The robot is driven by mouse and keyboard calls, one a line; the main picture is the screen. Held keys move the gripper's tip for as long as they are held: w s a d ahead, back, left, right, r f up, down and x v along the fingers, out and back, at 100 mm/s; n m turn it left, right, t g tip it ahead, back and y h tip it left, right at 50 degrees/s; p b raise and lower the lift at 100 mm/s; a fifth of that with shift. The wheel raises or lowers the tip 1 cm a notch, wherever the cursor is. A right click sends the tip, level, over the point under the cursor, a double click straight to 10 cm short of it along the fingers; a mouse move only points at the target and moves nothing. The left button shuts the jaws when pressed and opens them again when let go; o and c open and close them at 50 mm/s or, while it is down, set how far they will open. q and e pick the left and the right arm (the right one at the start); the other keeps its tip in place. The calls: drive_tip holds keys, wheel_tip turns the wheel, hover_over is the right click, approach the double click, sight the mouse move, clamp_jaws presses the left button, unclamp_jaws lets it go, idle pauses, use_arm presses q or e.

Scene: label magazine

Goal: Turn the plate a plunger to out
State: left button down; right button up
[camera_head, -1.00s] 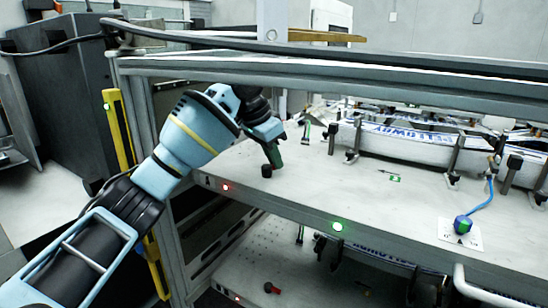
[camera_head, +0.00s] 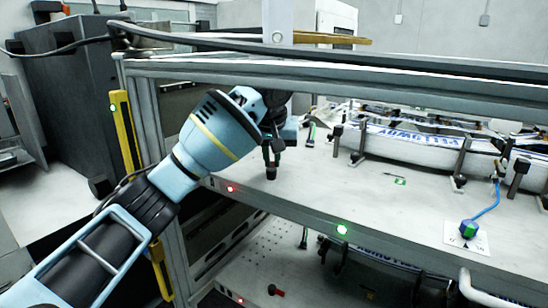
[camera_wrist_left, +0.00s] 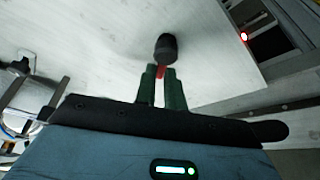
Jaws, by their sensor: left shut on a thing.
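The plate A plunger (camera_head: 271,173) is a small black knob at the front left corner of the upper pale plate (camera_head: 330,195), near the letter A. In the left wrist view the black knob (camera_wrist_left: 166,47) shows with a red part (camera_wrist_left: 161,72) below it. My left gripper (camera_head: 272,156) is at the plunger, its green fingers pointing down at it. In the left wrist view its fingertips (camera_wrist_left: 161,76) are shut on the plunger, with red showing between them. A red light (camera_head: 231,189) glows on the plate's front edge. My right gripper is not in view.
A green light (camera_head: 342,230) is on the same edge. A blue-green knob (camera_head: 469,229) with a blue cable sits at the right. Clamps and white packs (camera_head: 420,145) stand behind. A frame bar (camera_head: 340,73) crosses above. A lower shelf holds a red plunger (camera_head: 275,290).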

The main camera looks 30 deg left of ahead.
use_arm(q)
drive_tip(key=n, duration=0.2)
drive_tip(key=n+g+y, duration=0.1)
drive_tip(key=n, duration=0.3)
drive_tip(key=shift+s+a+f+g+y, duration=0.1)
drive_tip(key=shift+s+a+g+y, duration=0.2)
drive_tip(key=shift+a+y, duration=0.1)
drive_tip(key=shift+n, duration=0.3)
drive_tip(key=c, duration=1.5)
unclamp_jaws()
